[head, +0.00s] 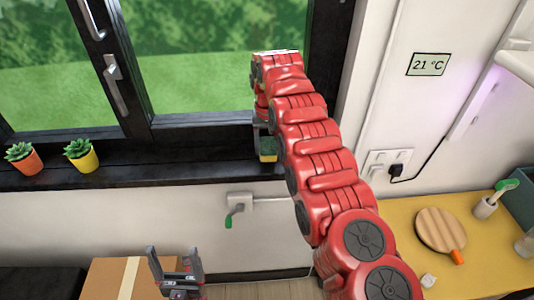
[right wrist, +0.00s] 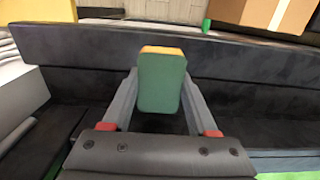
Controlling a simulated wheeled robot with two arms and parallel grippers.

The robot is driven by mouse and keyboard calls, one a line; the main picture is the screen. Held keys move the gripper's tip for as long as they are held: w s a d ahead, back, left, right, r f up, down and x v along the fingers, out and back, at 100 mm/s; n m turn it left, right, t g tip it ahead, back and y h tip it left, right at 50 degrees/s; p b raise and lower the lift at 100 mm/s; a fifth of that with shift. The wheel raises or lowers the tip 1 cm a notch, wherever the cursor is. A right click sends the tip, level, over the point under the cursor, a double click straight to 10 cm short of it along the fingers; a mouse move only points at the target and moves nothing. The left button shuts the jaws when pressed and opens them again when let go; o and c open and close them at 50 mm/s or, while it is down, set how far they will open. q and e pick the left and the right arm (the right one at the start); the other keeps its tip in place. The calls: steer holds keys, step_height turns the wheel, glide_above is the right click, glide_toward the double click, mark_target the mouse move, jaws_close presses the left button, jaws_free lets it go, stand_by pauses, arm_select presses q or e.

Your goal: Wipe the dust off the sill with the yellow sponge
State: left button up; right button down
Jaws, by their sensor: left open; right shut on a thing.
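The yellow sponge (right wrist: 162,82) shows mostly a green face with a yellow edge in the right wrist view. My right gripper (right wrist: 160,95) is shut on it, one finger on each side. In the head view the sponge (head: 267,156) is small and partly hidden by my right arm, at the black sill (head: 180,172) under the window. I cannot tell whether it touches the sill. I cannot make out dust on the sill. My left gripper (head: 176,265) is open and empty, low in the head view, below and in front of the sill.
An orange pot (head: 28,162) and a yellow pot (head: 84,161) with succulents stand on the sill's left part. A window handle (head: 115,85) is above. A cardboard box (head: 110,279) stands below. A yellow table (head: 400,225) with a round board (head: 438,230) is at right.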

steer(key=shift+d+r, duration=0.15)
steer(key=shift+r, duration=0.45)
steer(key=shift+d+r, duration=0.15)
steer(key=shift+r, duration=0.4)
steer(key=shift+a+r, duration=0.2)
steer(key=shift+r, duration=0.6)
steer(key=shift+d, duration=0.1)
